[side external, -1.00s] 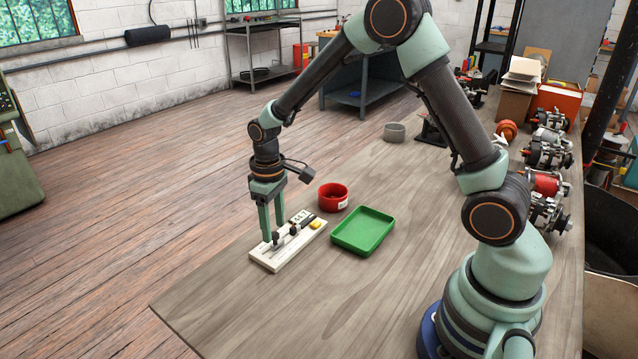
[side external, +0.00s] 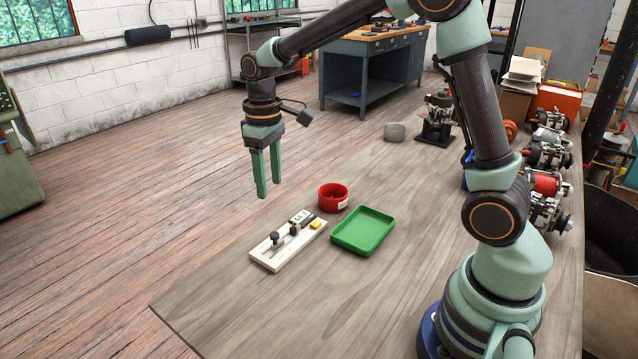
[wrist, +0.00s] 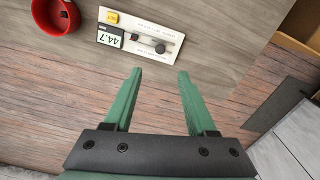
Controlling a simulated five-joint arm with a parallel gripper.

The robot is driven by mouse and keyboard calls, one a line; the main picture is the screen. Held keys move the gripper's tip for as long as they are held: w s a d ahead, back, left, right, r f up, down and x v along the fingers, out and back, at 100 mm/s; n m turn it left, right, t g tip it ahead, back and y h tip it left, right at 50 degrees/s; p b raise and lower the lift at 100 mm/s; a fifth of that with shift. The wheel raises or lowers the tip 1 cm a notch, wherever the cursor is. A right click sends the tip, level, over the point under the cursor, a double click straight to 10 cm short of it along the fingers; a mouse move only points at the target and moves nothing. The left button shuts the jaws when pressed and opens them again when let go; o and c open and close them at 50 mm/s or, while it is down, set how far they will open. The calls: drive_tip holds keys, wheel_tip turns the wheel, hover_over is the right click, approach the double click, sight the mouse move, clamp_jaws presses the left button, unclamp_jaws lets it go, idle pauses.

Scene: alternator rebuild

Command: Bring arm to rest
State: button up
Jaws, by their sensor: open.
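My gripper (side external: 268,190) hangs fingers down in the air, above and behind the white gauge board in the side view. Its two green fingers are apart with nothing between them, as the wrist view (wrist: 157,75) also shows. The white gauge board (side external: 272,262) lies on the wooden table, with dark knobs, a small display and a yellow button. In the wrist view the board (wrist: 128,39) lies beyond the fingertips, and its display reads 44.7.
A red round bowl (side external: 333,196) and an empty green tray (side external: 363,232) sit right of the board. A grey cup (side external: 395,132) and a dark stand (side external: 436,122) are farther back. Alternator parts (side external: 549,155) line the table's right side. The near table (side external: 300,320) is clear.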

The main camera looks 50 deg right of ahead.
drive_tip(key=shift+r, duration=0.1)
drive_tip(key=s+r+m+t, duration=0.2)
drive_tip(key=s+r+t, duration=0.3)
drive_tip(key=s, duration=0.9)
wheel_tip(320, 180, up, 3)
drive_tip(key=shift+d+f+m+t, duration=0.1)
drive_tip(key=shift+d+m+t, duration=0.2)
drive_tip(key=shift+d, duration=0.05)
drive_tip(key=o, duration=0.5)
drive_tip(key=shift+s, duration=0.2)
drive_tip(key=shift+o, duration=0.9)
drive_tip(key=shift+w+m, duration=0.15)
drive_tip(key=shift+m, duration=0.15)
drive_tip(key=w+d+f+m+g, duration=0.3)
drive_tip(key=w+m, duration=0.4)
drive_tip(key=m, duration=0.2)
drive_tip(key=w+d+f+m+g, duration=0.2)
drive_tip(key=w+f+m+g, duration=0.1)
drive_tip(key=w+m, duration=0.45)
drive_tip(key=shift+m, duration=0.45)
drive_tip(key=f, duration=0.9)
drive_tip(key=shift+s+d+f, duration=0.15)
drive_tip(key=shift+s+f, duration=0.05)
drive_tip(key=shift+f, duration=0.05)
